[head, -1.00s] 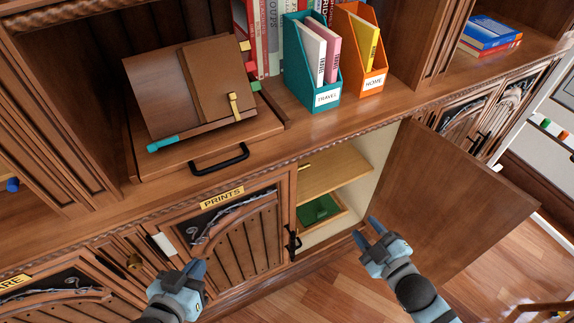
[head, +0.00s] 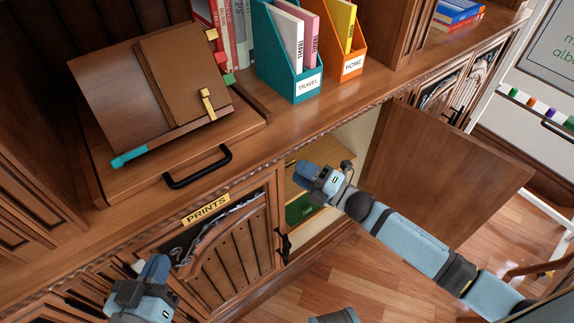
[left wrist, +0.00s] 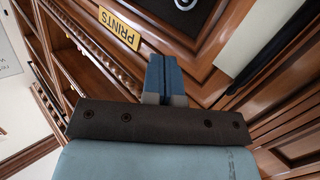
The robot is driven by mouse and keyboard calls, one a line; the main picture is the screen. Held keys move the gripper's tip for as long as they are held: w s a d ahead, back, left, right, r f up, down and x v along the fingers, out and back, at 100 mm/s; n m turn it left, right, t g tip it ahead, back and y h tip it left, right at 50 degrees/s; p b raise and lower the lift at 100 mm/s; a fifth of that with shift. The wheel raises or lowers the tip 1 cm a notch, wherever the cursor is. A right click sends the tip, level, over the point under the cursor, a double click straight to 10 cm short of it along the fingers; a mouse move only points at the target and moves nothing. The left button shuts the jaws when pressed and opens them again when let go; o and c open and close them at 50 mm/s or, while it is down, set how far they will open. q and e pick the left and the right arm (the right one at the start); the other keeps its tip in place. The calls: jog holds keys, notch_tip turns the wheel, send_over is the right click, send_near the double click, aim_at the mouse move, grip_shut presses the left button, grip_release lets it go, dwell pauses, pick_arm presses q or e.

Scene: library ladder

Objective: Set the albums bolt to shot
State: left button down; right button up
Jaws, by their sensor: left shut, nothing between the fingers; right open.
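No part is labelled as the albums bolt, and I cannot make one out for certain. The open cupboard right of the PRINTS door (head: 225,245) has its wooden door (head: 450,175) swung out to the right. My right gripper (head: 307,168) is open at the cupboard's mouth, in front of its shelf, and hides part of the interior. My left gripper (head: 152,268) is shut and empty, low in front of the PRINTS door's left side; its closed fingers show in the left wrist view (left wrist: 163,75) near the PRINTS plate (left wrist: 120,28).
A black handle (head: 283,245) is on the PRINTS door's right edge. Above, the counter carries a book stand (head: 115,105), a teal TRAVEL file (head: 305,88) and an orange HOME file (head: 352,65). A green item (head: 298,210) lies inside the cupboard.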

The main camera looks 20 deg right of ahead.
aim_at(287, 164)
jog(key=shift+x, duration=2.25)
jog(key=shift+c, duration=0.2)
grip_shut()
